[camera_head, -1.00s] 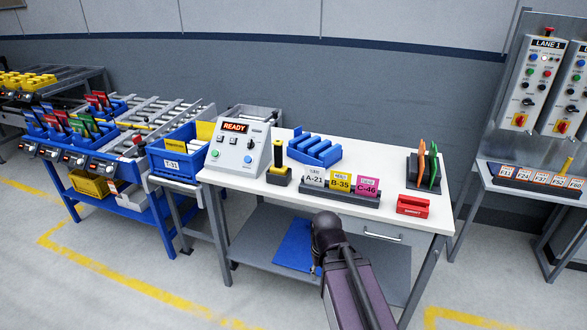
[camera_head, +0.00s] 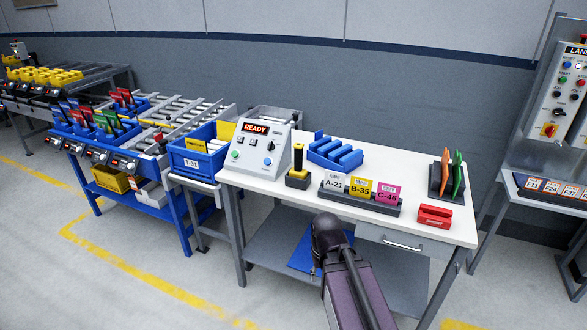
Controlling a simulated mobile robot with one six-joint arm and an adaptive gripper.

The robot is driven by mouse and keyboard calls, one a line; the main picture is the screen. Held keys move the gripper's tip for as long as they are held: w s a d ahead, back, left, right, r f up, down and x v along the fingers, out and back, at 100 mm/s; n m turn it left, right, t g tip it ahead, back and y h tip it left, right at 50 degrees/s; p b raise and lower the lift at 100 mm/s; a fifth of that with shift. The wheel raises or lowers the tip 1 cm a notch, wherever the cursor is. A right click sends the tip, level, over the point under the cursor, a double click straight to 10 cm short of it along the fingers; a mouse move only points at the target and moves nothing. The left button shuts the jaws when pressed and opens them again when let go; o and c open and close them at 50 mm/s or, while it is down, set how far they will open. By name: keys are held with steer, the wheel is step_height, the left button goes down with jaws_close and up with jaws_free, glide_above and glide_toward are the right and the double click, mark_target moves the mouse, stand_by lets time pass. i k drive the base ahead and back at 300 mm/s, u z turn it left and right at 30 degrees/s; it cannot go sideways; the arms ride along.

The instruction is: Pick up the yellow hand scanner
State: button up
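A yellow upright piece (camera_head: 298,158), which looks like the hand scanner, stands in a black holder (camera_head: 298,181) on the white workbench (camera_head: 400,222). It is upright, between the control box and the row of label cards. My arm (camera_head: 350,285) rises from the bottom of the view, its dark joint in front of the bench's front edge. It is apart from the scanner. My gripper's fingers do not show clearly; they are hidden by or below the arm.
The control box (camera_head: 258,150) reading READY stands left of the scanner. A blue rack (camera_head: 335,153) is behind it, label cards (camera_head: 360,189) to its right. A red block (camera_head: 434,216) and a dark holder (camera_head: 437,182) are further right. Floor in front is clear.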

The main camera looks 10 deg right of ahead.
mark_target(297, 171)
steer(key=u, duration=0.15)
steer(key=i, duration=0.8)
steer(key=u, duration=1.45)
